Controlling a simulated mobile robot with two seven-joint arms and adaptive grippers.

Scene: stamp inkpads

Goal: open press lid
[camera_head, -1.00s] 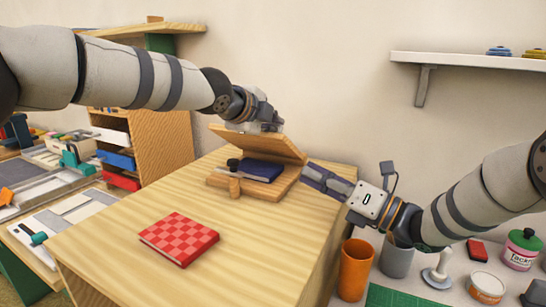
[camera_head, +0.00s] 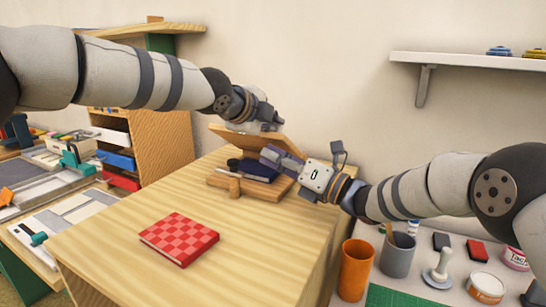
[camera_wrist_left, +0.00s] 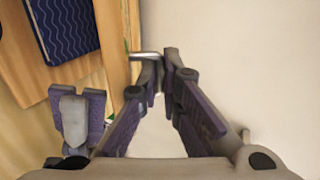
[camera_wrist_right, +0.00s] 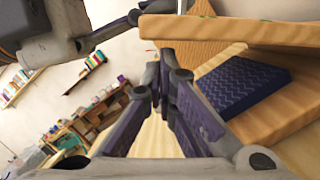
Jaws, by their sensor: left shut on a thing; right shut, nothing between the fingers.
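The wooden press stands at the back of the table. Its lid (camera_head: 240,134) is tilted up, its base (camera_head: 218,182) is flat, and a dark blue patterned book (camera_wrist_right: 238,84) lies on the base. My left gripper (camera_wrist_left: 162,62) is shut on the lid's thin metal handle (camera_wrist_left: 146,55), at the lid's edge. My right gripper (camera_head: 268,155) is shut and empty, in front of the gap between lid and base. In the right wrist view its closed fingertips (camera_wrist_right: 163,80) are below the lid's edge (camera_wrist_right: 230,30), apparently apart from it.
A red checkered book (camera_head: 179,240) lies on the front of the table (camera_head: 110,240). An orange cup (camera_head: 356,270) and a grey cup (camera_head: 397,257) stand on the lower surface at right. A small wooden knob (camera_head: 235,187) stands at the press's front.

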